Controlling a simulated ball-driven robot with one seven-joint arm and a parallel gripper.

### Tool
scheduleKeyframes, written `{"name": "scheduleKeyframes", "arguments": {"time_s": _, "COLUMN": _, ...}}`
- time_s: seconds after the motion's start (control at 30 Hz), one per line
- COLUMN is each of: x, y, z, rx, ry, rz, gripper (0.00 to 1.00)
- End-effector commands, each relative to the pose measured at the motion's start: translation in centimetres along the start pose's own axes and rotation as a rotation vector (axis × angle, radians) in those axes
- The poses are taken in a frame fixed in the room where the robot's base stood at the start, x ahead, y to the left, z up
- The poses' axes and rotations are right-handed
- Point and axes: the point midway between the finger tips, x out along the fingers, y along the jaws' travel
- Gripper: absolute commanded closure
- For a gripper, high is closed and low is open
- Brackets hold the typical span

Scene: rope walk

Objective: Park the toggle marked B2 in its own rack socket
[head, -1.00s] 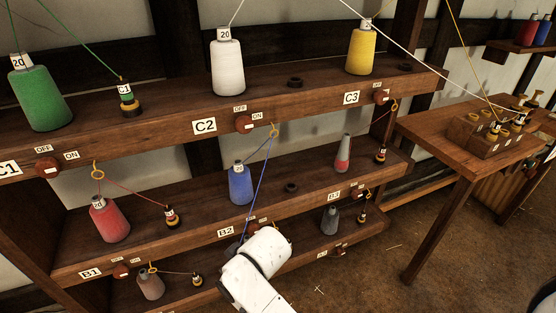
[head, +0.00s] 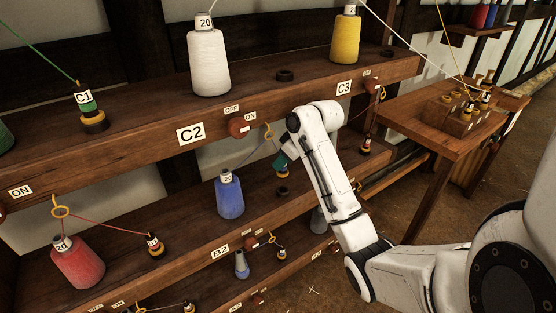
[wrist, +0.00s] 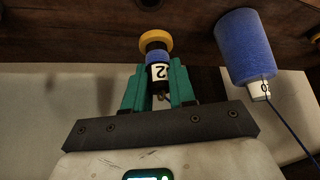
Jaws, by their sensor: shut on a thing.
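My gripper (head: 281,160) has teal fingers shut on the B2 toggle (wrist: 158,62), which has a blue band, a gold end and a white label; only a "2" reads clearly, upside down in the wrist view. In the head view the toggle is mostly hidden, with a gold bit showing just below the fingers. The B2 rack socket (head: 282,191), a dark ring on the middle shelf, lies close below the toggle, right of the blue spool (head: 230,195). The gold end points toward the shelf and appears above the socket, apart from it.
The blue spool also stands close beside the gripper in the wrist view (wrist: 245,48). Its thread runs up to a hook (head: 267,130) under the upper shelf (head: 150,143). That shelf's edge is near my wrist. A side table (head: 440,130) with a toggle block stands right.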

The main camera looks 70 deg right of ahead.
Motion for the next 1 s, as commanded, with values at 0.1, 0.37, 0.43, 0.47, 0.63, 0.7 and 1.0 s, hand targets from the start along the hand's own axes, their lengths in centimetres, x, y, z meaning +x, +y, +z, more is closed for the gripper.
{"name": "scheduleKeyframes", "arguments": {"time_s": 0.1, "x": 0.2, "y": 0.2, "z": 0.2, "rx": 0.001, "ry": 0.0, "rz": 0.0, "gripper": 1.0}}
{"name": "scheduleKeyframes", "arguments": {"time_s": 0.37, "x": 1.8, "y": 0.1, "z": 1.2, "rx": 0.0, "ry": -0.001, "rz": 0.0, "gripper": 1.0}}
{"name": "scheduleKeyframes", "arguments": {"time_s": 0.43, "x": 2.4, "y": 0.1, "z": 1.6, "rx": 0.0, "ry": -0.001, "rz": 0.0, "gripper": 1.0}}
{"name": "scheduleKeyframes", "arguments": {"time_s": 0.47, "x": 2.6, "y": 0.1, "z": 1.8, "rx": 0.0, "ry": -0.001, "rz": 0.0, "gripper": 1.0}}
{"name": "scheduleKeyframes", "arguments": {"time_s": 0.63, "x": 4.1, "y": 0.1, "z": 2.7, "rx": 0.0, "ry": -0.001, "rz": 0.0, "gripper": 1.0}}
{"name": "scheduleKeyframes", "arguments": {"time_s": 0.7, "x": 4.5, "y": 0.1, "z": 2.9, "rx": 0.0, "ry": -0.001, "rz": 0.0, "gripper": 1.0}}
{"name": "scheduleKeyframes", "arguments": {"time_s": 1.0, "x": 4.8, "y": 0.1, "z": 3.1, "rx": 0.0, "ry": 0.0, "rz": 0.0, "gripper": 1.0}}
